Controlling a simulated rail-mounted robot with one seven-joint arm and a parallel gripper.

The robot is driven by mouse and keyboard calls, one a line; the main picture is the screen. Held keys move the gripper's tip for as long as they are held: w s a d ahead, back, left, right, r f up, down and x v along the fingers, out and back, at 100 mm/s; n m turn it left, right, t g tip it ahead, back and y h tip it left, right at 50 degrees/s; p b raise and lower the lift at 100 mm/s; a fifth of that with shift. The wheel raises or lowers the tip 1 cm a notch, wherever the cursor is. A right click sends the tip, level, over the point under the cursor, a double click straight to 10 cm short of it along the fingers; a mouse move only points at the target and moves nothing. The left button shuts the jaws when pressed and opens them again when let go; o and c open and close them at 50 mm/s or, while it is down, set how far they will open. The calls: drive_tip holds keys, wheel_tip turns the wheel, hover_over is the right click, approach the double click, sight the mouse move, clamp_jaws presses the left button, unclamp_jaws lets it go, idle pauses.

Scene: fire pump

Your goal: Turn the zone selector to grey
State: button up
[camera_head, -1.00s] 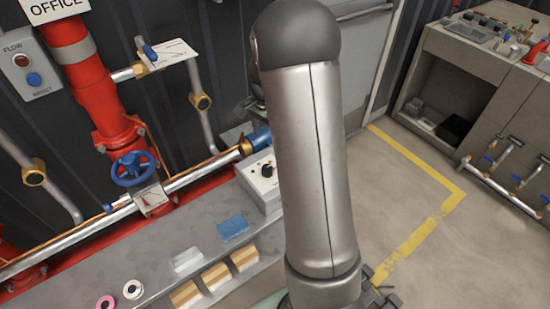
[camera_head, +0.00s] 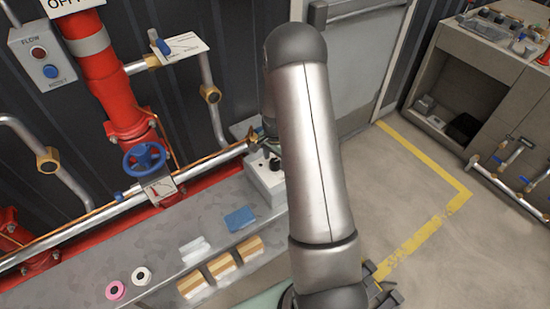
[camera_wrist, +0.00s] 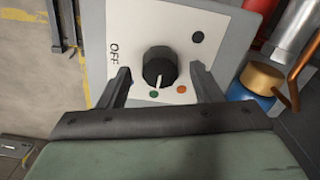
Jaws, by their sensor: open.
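The zone selector is a black round knob (camera_wrist: 160,65) with a white pointer line, on a white panel (camera_wrist: 128,25) in the wrist view. The pointer faces the lower edge of the picture, toward the green dot (camera_wrist: 154,94). An orange dot (camera_wrist: 182,89) lies beside it, a dark grey dot (camera_wrist: 197,37) at the upper right, and the word OFF at the left. My gripper (camera_wrist: 160,69) is open, one finger either side of the knob, with visible gaps. In the head view the selector box (camera_head: 264,183) stands on the bench, and my arm hides most of the gripper.
A blue valve wheel (camera_head: 144,160) and red pipes (camera_head: 105,85) stand left of the box. A blue block (camera_head: 239,218) and several small items lie on the grey bench (camera_head: 150,240). In the wrist view a blue and brass fitting (camera_wrist: 255,85) is close at the right.

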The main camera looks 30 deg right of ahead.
drive_tip(key=shift+c, duration=0.3)
drive_tip(key=c, duration=0.9)
drive_tip(key=shift+c, duration=0.2)
drive_tip(key=n+b, duration=0.3)
drive_tip(key=shift+f+n, duration=0.15)
drive_tip(key=shift+n, duration=0.15)
drive_tip(key=n+b, duration=0.3)
drive_tip(key=n, duration=0.2)
drive_tip(key=n+b, duration=0.1)
drive_tip(key=n, duration=0.4)
drive_tip(key=shift+r+n, duration=0.2)
drive_tip(key=shift+n, duration=1.9)
